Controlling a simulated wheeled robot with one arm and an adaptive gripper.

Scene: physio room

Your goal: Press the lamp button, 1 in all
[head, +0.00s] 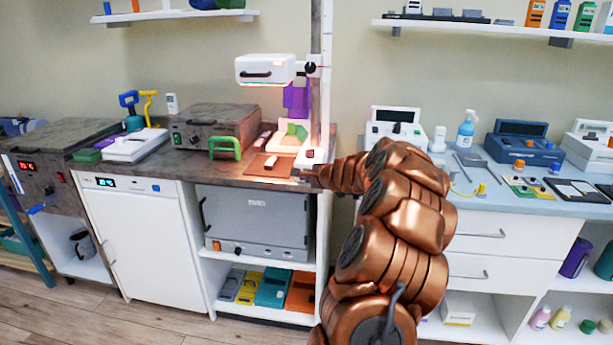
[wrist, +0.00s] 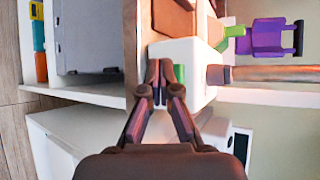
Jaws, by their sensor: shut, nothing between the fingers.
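The lamp's white head (head: 265,69) hangs from an upright post (head: 320,85) above the dark worktop, with a warm glow beneath it. Its white base (head: 314,158) stands near the worktop's front edge and shows large in the wrist view (wrist: 188,52). A small green patch (wrist: 179,73), apparently a button, is on that base just right of my fingertips. My gripper (head: 306,173) is at the front of the base, small and partly lost against it. In the wrist view, my gripper (wrist: 160,68) is shut and empty, its tips over the base; I cannot tell whether they touch.
A brown mat (head: 260,170) and a green handle (head: 225,147) lie left of the base. A grey box unit (head: 258,220) sits on a shelf below. A blue-grey counter (head: 480,180) with devices stands right.

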